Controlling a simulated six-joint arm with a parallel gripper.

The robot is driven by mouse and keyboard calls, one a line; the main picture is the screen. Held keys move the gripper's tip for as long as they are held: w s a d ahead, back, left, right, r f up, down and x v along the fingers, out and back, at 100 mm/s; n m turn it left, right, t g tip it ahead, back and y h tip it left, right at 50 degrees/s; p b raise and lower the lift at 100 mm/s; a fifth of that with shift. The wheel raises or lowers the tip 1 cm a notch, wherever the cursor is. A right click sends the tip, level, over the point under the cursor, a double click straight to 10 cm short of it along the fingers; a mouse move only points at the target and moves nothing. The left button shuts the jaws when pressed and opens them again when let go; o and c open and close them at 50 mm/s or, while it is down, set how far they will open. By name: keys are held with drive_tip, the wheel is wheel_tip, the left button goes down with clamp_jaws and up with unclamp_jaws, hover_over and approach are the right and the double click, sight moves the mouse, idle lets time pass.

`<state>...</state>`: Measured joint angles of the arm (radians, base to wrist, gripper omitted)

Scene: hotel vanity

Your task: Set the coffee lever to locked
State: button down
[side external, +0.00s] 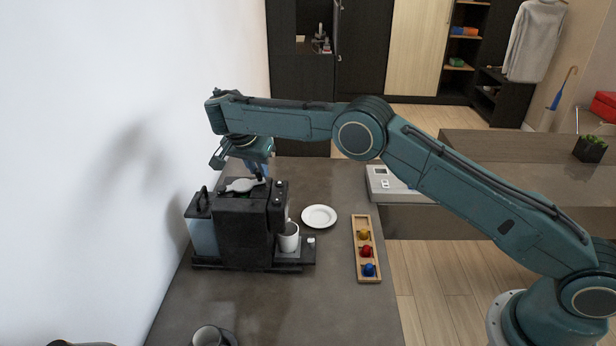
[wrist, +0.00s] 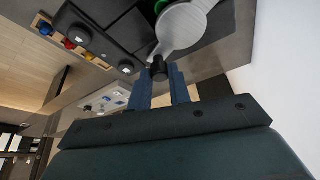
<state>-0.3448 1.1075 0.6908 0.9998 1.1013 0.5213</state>
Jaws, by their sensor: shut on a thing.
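The black coffee machine (side external: 245,225) stands on the counter near the white wall. Its grey coffee lever (side external: 242,186) lies low across the machine's top, and it also shows in the wrist view (wrist: 182,25) as a grey disc-shaped piece narrowing to a dark tip. My gripper (side external: 260,170) reaches down at the far side of the machine's top. In the wrist view my gripper's blue fingers (wrist: 160,82) are on either side of the lever's dark tip and shut on it. A bit of green shows beside the lever in the wrist view; what it is cannot be told.
A white cup (side external: 288,238) stands on the machine's drip tray. A white plate (side external: 319,216) and a wooden tray (side external: 357,233) with yellow, red and blue capsules lie to the right. Another cup (side external: 207,336) is at the front edge. The counter's front middle is clear.

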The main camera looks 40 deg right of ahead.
drive_tip(key=shift+s, duration=0.2)
idle(0.3)
drive_tip(key=c, duration=1.3)
unclamp_jaws()
drive_tip(key=shift+w, duration=0.15)
